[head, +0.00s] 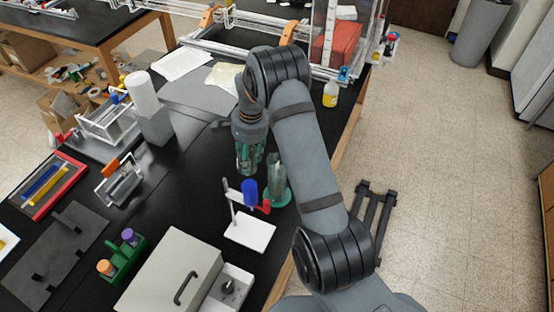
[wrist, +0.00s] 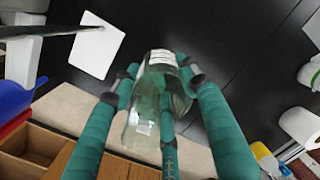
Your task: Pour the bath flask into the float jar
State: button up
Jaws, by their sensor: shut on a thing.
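My gripper (head: 250,160) has teal fingers and hangs above the black bench, just left of and above the float jar. In the wrist view, my gripper (wrist: 165,125) is shut on the bath flask (wrist: 150,115), a clear glass vessel with a white label, between its fingers. In the head view the fingers hide most of the flask, and its contents are unclear. The float jar (head: 277,178) is a tall clear vessel on a round teal foot, upright near the bench's right edge. I cannot make it out in the wrist view.
A white-based stand (head: 250,231) with a blue part and red clamp stands close in front of the float jar. A grey box (head: 172,272), green tube rack (head: 123,258) and white cylinder (head: 142,92) stand to the left. A yellow-labelled bottle (head: 330,95) is behind.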

jog(key=shift+a+f+h, duration=0.1)
jog(key=shift+a+h, duration=0.3)
jog(key=shift+h, duration=0.1)
notch_tip(320, 180, up, 5)
